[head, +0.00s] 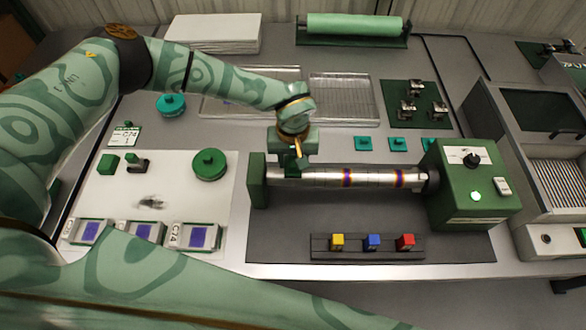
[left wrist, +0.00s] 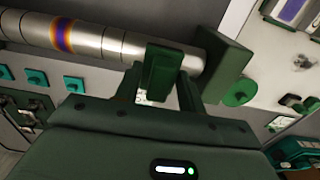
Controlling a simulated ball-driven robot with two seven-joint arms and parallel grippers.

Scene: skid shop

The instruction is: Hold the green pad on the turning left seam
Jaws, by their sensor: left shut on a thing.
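A silver tube (head: 375,178) lies level between a green end block (head: 258,181) and a green drive box (head: 474,185). Two purple-and-orange heat bands (head: 347,177) mark its middle and right; one also shows in the left wrist view (left wrist: 63,35). My left gripper (head: 298,158) is over the tube's left part, which shows no coloured band. In the left wrist view it is shut on the green pad (left wrist: 160,72), which overlaps the tube near the end block. The pad appears against the tube, but exact contact is hidden. Whether the tube turns cannot be told. My right gripper is not in view.
A green lamp (head: 476,196) glows on the drive box. Several teal square pads (head: 363,143) lie behind the tube. A dark rack (head: 367,255) with yellow, blue and red blocks stands in front. A white board (head: 110,190) with small parts is at left.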

